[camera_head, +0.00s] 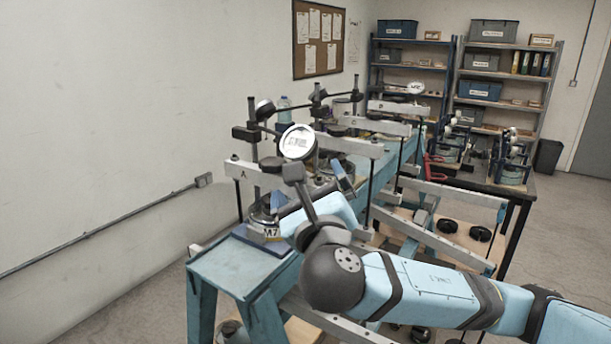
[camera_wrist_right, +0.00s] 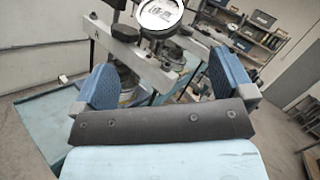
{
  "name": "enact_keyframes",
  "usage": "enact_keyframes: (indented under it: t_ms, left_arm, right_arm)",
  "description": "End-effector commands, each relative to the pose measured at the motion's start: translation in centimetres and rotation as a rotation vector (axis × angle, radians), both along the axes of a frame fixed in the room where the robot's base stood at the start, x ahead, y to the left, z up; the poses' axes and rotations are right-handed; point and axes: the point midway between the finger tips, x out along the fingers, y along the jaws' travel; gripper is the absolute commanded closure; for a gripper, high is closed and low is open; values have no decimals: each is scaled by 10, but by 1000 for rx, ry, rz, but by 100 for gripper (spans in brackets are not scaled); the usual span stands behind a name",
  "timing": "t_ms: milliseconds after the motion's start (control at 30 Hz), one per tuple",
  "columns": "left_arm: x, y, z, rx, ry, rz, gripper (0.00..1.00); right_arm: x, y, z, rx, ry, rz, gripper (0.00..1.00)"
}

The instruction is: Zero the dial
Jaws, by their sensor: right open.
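The frame's pale crossbar (camera_wrist_right: 145,68) shows beyond the pads. My left gripper is not in view.
A pot labelled M7 (camera_head: 270,232) sits on the blue bench (camera_head: 238,268) below the dial. More lever frames, one with another white dial (camera_head: 415,88), stand behind along the bench. Shelves (camera_head: 487,90) stand at the back. The floor at left is clear.

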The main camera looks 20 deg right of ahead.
Motion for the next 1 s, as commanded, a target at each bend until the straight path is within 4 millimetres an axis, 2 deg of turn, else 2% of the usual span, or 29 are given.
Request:
enact_keyframes:
  t_ms: [333, 367, 467, 533, 667, 700, 800, 1000]
  left_arm:
    - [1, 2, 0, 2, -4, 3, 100]
    - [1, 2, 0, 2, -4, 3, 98]
    - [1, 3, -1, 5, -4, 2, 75]
    - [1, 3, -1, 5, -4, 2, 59]
    - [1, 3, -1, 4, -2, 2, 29]
    - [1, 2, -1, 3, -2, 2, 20]
    - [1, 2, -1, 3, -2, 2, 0]
    - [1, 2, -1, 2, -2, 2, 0]
  right_arm:
    - [-6, 1, -1, 0, 0, 0, 0]
    - [-6, 1, -1, 0, 0, 0, 0]
    - [-7, 1, -5, 24, 9, 6, 0]
    - [-8, 2, -15, 96, 32, 21, 0]
    - [-15, 2, -53, 391, 120, 59, 0]
    - [-18, 1, -68, 518, 154, 63, 0]
    - [-30, -2, -109, 860, 234, 43, 0]
    - [-65, -15, -189, 1531, 328, -144, 0]
